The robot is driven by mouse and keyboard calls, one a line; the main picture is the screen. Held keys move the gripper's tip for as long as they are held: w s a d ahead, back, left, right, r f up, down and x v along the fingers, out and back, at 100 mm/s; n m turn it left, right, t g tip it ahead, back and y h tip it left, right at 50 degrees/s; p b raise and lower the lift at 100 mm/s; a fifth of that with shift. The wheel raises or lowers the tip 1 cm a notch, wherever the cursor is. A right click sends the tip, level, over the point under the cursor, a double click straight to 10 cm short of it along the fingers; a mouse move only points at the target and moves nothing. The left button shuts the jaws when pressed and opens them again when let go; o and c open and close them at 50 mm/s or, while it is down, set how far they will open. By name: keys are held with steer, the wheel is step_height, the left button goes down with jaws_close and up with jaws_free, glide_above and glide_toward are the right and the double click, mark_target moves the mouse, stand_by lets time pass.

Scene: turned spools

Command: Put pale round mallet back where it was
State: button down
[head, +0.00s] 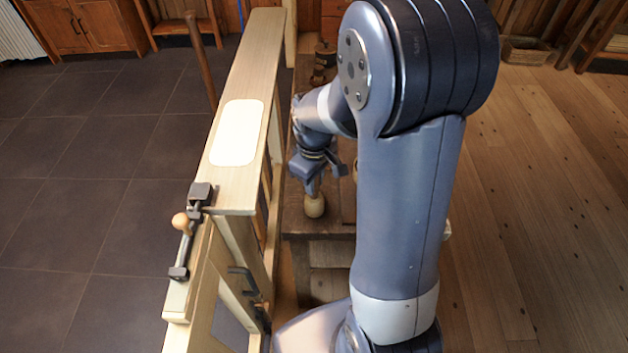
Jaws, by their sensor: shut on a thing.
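My gripper (314,172) hangs fingers down over a dark wooden bench (296,228), partly hidden by my own arm. It is shut on the pale round mallet (314,206), whose rounded pale head shows below the fingers. The head is close to the bench top near its front edge; I cannot tell whether it touches. Another pale thing (356,166) shows just right of the gripper, mostly hidden behind my arm.
A pale wooden frame with a broad top board (248,75) stands close left of the gripper, with a clamp (187,235) on its near end. Dark turned pieces (322,62) stand at the bench's far end. Tiled floor lies open at left, plank floor at right.

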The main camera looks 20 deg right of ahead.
steer(key=shift+f, duration=0.1)
steer(key=shift+f, duration=0.1)
steer(key=c, duration=1.3)
jaws_free()
step_height(320, 180, up, 12)
steer(key=shift+r+p, duration=0.15)
steer(key=shift+p, duration=0.2)
